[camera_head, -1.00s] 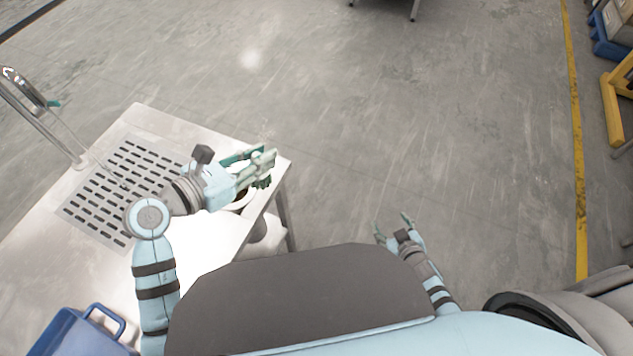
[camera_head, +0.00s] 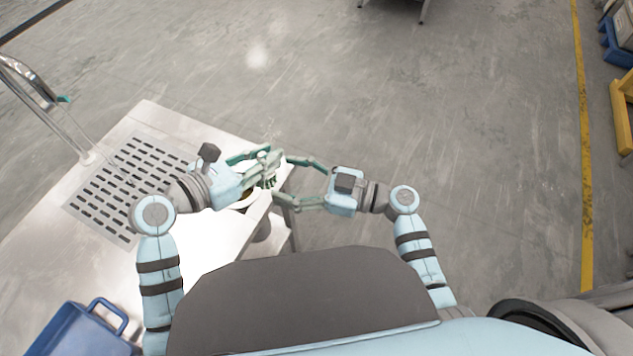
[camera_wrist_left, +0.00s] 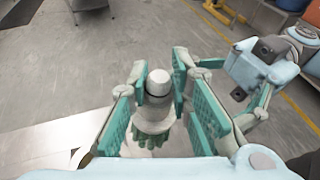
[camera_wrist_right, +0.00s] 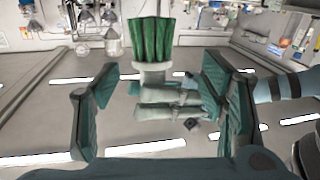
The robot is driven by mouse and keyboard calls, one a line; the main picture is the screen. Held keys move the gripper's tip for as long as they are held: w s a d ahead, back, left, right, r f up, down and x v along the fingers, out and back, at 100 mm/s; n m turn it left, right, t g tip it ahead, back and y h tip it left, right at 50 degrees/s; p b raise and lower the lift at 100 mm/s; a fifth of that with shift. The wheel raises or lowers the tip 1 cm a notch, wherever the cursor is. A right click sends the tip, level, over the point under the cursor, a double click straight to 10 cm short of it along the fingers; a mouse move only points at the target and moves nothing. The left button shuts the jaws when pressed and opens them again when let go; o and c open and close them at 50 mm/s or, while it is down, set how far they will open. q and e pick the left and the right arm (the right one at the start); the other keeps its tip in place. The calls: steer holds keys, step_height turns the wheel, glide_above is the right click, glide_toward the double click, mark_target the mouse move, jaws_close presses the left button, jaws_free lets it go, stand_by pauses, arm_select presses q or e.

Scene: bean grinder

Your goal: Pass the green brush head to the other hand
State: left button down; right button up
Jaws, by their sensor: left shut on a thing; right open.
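The green brush head has a pale grey body and green bristles. My left gripper (camera_head: 268,160) is shut on it above the corner of the metal table (camera_head: 212,240). In the left wrist view the brush head (camera_wrist_left: 156,100) stands between the green finger pads, bristles partly hidden below. In the right wrist view its bristles (camera_wrist_right: 152,40) point up, and the left gripper's fingers (camera_wrist_right: 168,105) show below its body. My right gripper (camera_head: 284,180) is open, its fingers spread on either side of the brush head. I cannot tell whether they touch it.
A white bowl (camera_head: 244,202) with dark contents sits on the table under my left gripper. A slotted drain grate (camera_head: 130,180) and a metal faucet (camera_head: 50,115) are at the left. A blue bin (camera_head: 75,330) is at the lower left. Open floor lies right of the table.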

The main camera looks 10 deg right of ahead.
mark_target(274, 176)
steer(key=x, duration=0.5)
steer(key=shift+w+a, duration=0.15)
steer(key=shift+a, duration=0.15)
steer(key=shift+c, duration=0.4)
steer(key=c, duration=1.1)
arm_select(q)
steer(key=c, duration=1.4)
jaws_free()
arm_select(e)
steer(key=shift+c, duration=0.8)
arm_select(q)
steer(key=shift+o, duration=0.2)
steer(key=shift+a, duration=0.1)
